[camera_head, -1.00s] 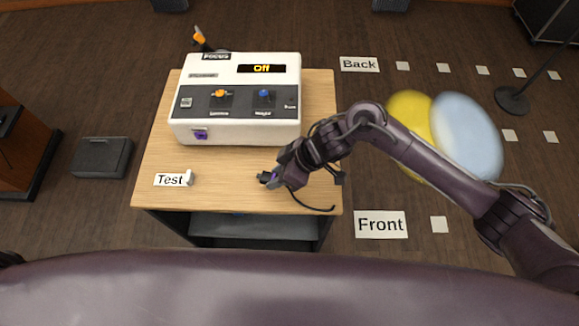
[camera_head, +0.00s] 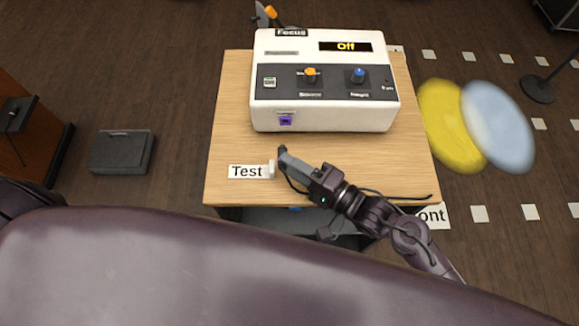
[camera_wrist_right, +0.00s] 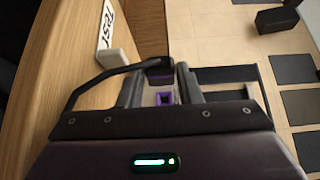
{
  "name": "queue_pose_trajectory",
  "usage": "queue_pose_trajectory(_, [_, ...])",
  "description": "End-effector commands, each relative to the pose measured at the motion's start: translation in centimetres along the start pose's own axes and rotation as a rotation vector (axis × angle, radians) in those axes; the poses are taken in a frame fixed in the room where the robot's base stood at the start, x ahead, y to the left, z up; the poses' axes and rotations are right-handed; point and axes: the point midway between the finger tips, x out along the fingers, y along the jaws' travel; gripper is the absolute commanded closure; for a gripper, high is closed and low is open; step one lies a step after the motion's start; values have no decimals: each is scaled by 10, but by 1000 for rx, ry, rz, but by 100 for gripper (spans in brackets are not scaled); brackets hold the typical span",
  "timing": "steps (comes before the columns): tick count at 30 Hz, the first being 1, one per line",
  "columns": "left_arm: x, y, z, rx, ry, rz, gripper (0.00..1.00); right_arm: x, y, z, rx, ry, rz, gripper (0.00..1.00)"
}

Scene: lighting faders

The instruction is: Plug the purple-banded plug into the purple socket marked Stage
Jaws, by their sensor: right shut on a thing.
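The purple socket (camera_head: 285,120) is on the front face of the white console (camera_head: 330,118), low at the left; its label is too small to read. My right gripper (camera_head: 284,160) comes in from the lower right, shut on the dark plug (camera_head: 282,150), just in front of and below the socket. The plug and socket look apart. In the right wrist view the plug (camera_wrist_right: 160,68) shows its purple band between the fingers. A thin black cable (camera_head: 410,196) trails along the table to the right. My left gripper is not in view.
The wooden table (camera_head: 232,110) has free room left of the console. A "Test" sign (camera_head: 246,171) with a small white block (camera_head: 271,170) sits just left of my right gripper. The console display (camera_head: 345,46) reads Off. Two blurred discs (camera_head: 450,125) float on the right.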

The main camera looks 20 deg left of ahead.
Motion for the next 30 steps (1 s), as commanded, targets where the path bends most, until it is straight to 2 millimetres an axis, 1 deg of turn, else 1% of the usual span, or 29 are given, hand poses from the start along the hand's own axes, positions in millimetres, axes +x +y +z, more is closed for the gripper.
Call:
queue_pose_trajectory(3, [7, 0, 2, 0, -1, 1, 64, 5, 2, -8, -4, 1, -1, 92])
queue_pose_trajectory(9, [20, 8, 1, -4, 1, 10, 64, 16, 2, -23, -6, -1, 0, 92])
queue_pose_trajectory(16, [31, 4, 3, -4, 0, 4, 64, 26, 2, -37, -5, -2, 2, 92])
queue_pose_trajectory(21, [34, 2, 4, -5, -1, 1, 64, 29, 1, -42, -3, -2, 2, 92])
queue_pose_trajectory(30, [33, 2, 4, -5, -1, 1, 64, 30, 0, -43, -3, -2, 3, 92])
